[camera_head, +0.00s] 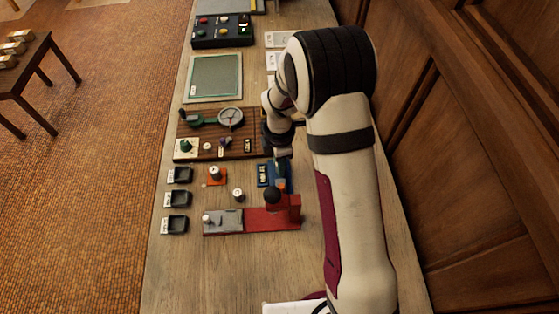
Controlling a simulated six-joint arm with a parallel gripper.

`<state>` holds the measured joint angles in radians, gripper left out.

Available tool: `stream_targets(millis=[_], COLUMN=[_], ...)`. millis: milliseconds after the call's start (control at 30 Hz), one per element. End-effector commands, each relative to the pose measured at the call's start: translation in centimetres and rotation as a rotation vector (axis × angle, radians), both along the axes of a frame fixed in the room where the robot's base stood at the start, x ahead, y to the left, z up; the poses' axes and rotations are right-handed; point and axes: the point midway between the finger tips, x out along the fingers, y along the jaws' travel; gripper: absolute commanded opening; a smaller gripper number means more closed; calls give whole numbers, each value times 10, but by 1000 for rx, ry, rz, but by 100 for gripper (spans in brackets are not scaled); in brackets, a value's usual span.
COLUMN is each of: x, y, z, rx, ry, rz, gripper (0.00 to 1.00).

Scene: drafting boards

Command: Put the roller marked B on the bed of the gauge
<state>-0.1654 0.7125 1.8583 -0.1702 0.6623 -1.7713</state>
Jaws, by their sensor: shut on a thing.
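The gauge has a red body (265,222) with a raised block at its right end. Its grey bed (228,221) lies at the left. A small pale roller-like piece (207,218) stands at the bed's left end. A pale roller (238,195) stands on the table behind the gauge, and another (215,173) stands on an orange pad. Their marks are too small to read. My gripper (279,187) is at the gauge's right part, shut on what appears to be its round black knob (272,196). The fingertips are small and partly hidden.
Three black trays (177,198) with labels line the table's left edge. A blue labelled block (263,174) is beside my gripper. Behind are a brown board (190,130) with a dial, a green panel (214,77) and a button box (222,32). Bare table lies in front.

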Motion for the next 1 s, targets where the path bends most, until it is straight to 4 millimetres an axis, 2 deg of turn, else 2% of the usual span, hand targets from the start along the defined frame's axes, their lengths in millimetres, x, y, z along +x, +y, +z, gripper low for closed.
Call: stream_targets(millis=[867,900,1000], x=[0,0,0], y=[0,0,0], z=[-8,-8,-8], rx=[0,0,0], ry=[0,0,0], rz=[0,0,0], gripper=[0,33,51])
